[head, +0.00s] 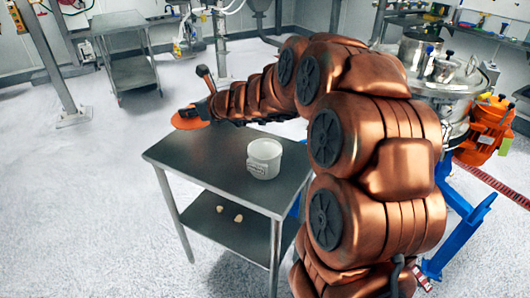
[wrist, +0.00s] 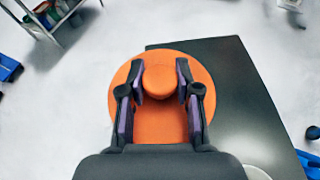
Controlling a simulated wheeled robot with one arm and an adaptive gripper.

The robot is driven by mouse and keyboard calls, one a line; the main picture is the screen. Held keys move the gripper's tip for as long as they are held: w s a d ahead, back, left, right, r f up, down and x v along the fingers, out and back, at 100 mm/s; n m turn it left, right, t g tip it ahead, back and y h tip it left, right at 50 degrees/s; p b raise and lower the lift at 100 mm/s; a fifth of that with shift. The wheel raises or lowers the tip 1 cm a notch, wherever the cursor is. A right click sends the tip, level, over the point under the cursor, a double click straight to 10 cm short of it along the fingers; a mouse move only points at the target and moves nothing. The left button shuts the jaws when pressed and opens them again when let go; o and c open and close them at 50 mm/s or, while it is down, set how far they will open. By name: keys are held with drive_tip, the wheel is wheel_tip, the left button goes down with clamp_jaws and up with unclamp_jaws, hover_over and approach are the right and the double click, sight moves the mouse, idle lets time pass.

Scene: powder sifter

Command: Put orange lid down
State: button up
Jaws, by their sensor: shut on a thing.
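The orange lid (head: 188,119) is a flat disc with a round knob in its middle. In the head view it is at the far left end of my arm, near the table's far left corner. In the wrist view the lid (wrist: 160,128) fills the middle, partly over the dark table top and partly over the pale floor. My gripper (wrist: 160,82) is shut on the lid's knob, one finger on each side. I cannot tell the gap between lid and table.
The steel table (head: 215,165) has a white tub (head: 264,158) on its right part; the left part of its top is clear. Two small pale pieces lie on its lower shelf. A sifter machine (head: 440,90) stands at the right. A steel cart (head: 130,70) stands at the back left.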

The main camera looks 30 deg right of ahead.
drive_tip(key=shift+d+r, duration=0.15)
drive_tip(key=shift+d, duration=0.4)
drive_tip(key=shift+n+y, duration=0.3)
drive_tip(key=d, duration=0.1)
drive_tip(key=d+b, duration=0.1)
drive_tip(key=d, duration=0.1)
drive_tip(key=s+d+r, duration=0.1)
drive_tip(key=shift+d+b, duration=0.25)
drive_tip(key=shift+b, duration=0.1)
drive_tip(key=s+d+f+n+g+y+b, duration=0.1)
drive_tip(key=s+d+f+n+y+b, duration=0.2)
drive_tip(key=s+d, duration=0.65)
drive_tip(key=s+d+f+g+y+b, duration=0.1)
drive_tip(key=s+d+f+b, duration=0.2)
drive_tip(key=s+d+f, duration=0.7)
drive_tip(key=shift+g+h, duration=0.3)
drive_tip(key=shift+w+a+f+p, duration=0.2)
drive_tip(key=shift+w+a, duration=0.9)
drive_tip(key=shift+w, duration=0.85)
drive_tip(key=shift+w+a+f+p, duration=0.1)
drive_tip(key=shift+w+a+p, duration=0.1)
drive_tip(key=shift+w+a, duration=1.35)
drive_tip(key=shift+w+a+f+p, duration=0.2)
drive_tip(key=shift+w+a, duration=0.4)
drive_tip(key=shift+w, duration=1.8)
drive_tip(key=o, duration=0.9)
drive_tip(key=shift+c, duration=0.2)
